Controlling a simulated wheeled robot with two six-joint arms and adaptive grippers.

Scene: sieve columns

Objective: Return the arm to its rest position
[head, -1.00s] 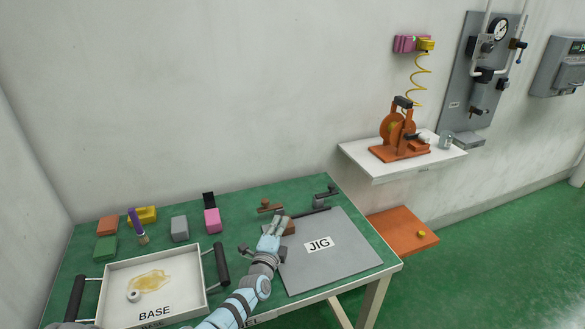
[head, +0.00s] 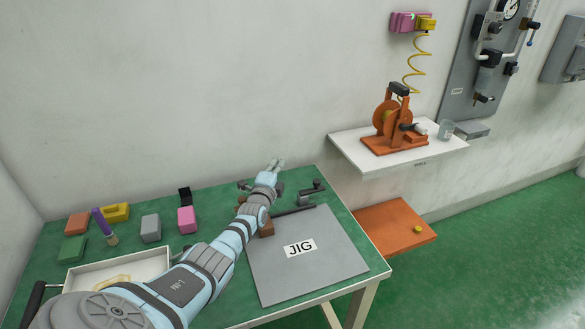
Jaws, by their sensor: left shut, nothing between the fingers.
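My left arm comes in from the lower left and reaches up across the green table. My left gripper (head: 276,164) is above the table's back edge, in front of the white wall, shut and with nothing in it. The arm covers much of the white BASE tray (head: 112,269). The grey JIG plate (head: 320,265) lies flat on the table to the right of the arm. A brown block (head: 267,229) sits at the plate's upper left edge, partly behind the arm. My right gripper does not show.
Orange, yellow, green, grey and pink blocks (head: 187,220) and a purple-handled brush (head: 102,222) stand at the back left. A small clamp (head: 313,190) stands behind the jig. A white shelf (head: 375,163) holds an orange device, with an orange stool (head: 395,232) below.

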